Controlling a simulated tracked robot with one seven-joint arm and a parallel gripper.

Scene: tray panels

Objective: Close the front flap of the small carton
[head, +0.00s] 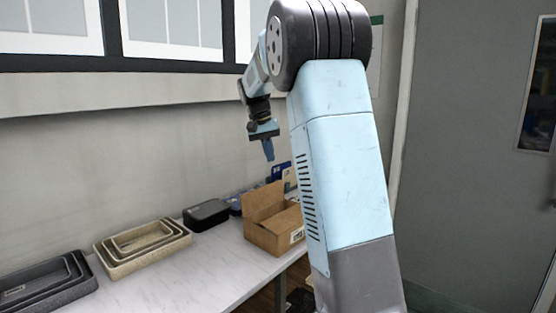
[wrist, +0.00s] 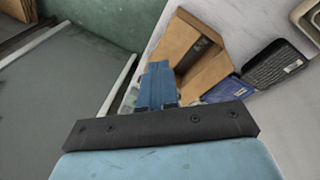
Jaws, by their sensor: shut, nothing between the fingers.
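The small brown carton (head: 276,238) stands on the white counter with its top open. One flap (head: 263,201) stands raised along its back-left side, and the carton's right part is hidden behind my arm. In the wrist view the carton (wrist: 207,77) lies beyond the fingers, with its dark inside partly showing. I cannot tell for sure which panel there is the front flap. My gripper (head: 268,150) points down above the carton, apart from it. Its blue fingers (wrist: 158,70) are shut together and hold nothing.
A black box (head: 206,215) stands left of the carton, with blue items (head: 236,203) between and behind them. Nested beige trays (head: 142,247) and dark trays (head: 45,285) lie further left. The wall runs behind the counter (head: 215,265); a grey door (head: 465,150) is at right.

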